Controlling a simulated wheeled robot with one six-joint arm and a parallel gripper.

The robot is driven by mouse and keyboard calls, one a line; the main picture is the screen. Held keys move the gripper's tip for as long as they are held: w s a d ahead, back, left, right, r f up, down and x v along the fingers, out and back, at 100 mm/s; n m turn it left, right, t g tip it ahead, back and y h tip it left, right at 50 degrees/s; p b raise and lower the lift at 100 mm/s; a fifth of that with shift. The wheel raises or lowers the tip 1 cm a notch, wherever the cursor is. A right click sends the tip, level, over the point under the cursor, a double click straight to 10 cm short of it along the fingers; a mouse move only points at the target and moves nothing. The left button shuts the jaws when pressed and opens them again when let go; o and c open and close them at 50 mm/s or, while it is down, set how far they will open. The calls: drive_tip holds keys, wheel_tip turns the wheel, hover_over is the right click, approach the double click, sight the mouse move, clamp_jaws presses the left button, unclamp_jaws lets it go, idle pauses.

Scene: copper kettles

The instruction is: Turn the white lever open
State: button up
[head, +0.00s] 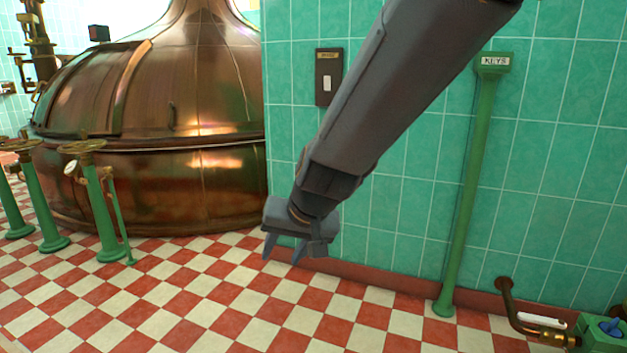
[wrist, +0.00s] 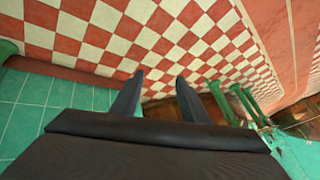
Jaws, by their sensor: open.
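The white lever (head: 541,320) is at the lower right of the head view. It lies along the end of a brown pipe near the floor, close to the wall. My gripper (head: 282,254) hangs in the middle of the head view, pointing down, well to the left of the lever and apart from it. Its two fingers are spread with nothing between them; they also show in the wrist view (wrist: 159,85). The lever does not show in the wrist view, which looks down on the checkered floor.
A copper kettle (head: 160,180) stands at the left, with green valve posts (head: 100,215) before it. A green key post (head: 470,190) stands between my gripper and the lever. A green box with a blue handle (head: 603,333) sits beside the lever. The checkered floor (head: 230,300) is clear.

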drive_tip(key=s+d+n+g+h, duration=0.1)
drive_tip(key=s+d+n+g, duration=0.2)
drive_tip(key=s, duration=1.1)
drive_tip(key=s+d+n+g+h, duration=0.1)
drive_tip(key=s+d+n+g, duration=0.15)
drive_tip(key=s, duration=1.15)
drive_tip(key=d+r+m+p, duration=0.2)
drive_tip(key=d+r+p, duration=0.4)
drive_tip(key=r+p, duration=0.3)
drive_tip(key=d+r+m+h+p, duration=0.1)
drive_tip(key=d+r+p, duration=0.6)
drive_tip(key=p, duration=0.9)
drive_tip(key=d+r+m+h+p, duration=0.1)
drive_tip(key=d+r+m+p, duration=0.2)
drive_tip(key=d+r+p, duration=0.4)
wheel_tip(320, 180, up, 6)
drive_tip(key=p, duration=0.5)
drive_tip(key=shift+w+f+p, duration=0.2)
drive_tip(key=shift+w+p, duration=0.1)
drive_tip(key=shift+w, duration=0.05)
drive_tip(key=shift+c, duration=1.2)
drive_tip(key=shift+d+m, duration=0.1)
drive_tip(key=shift+m, duration=0.15)
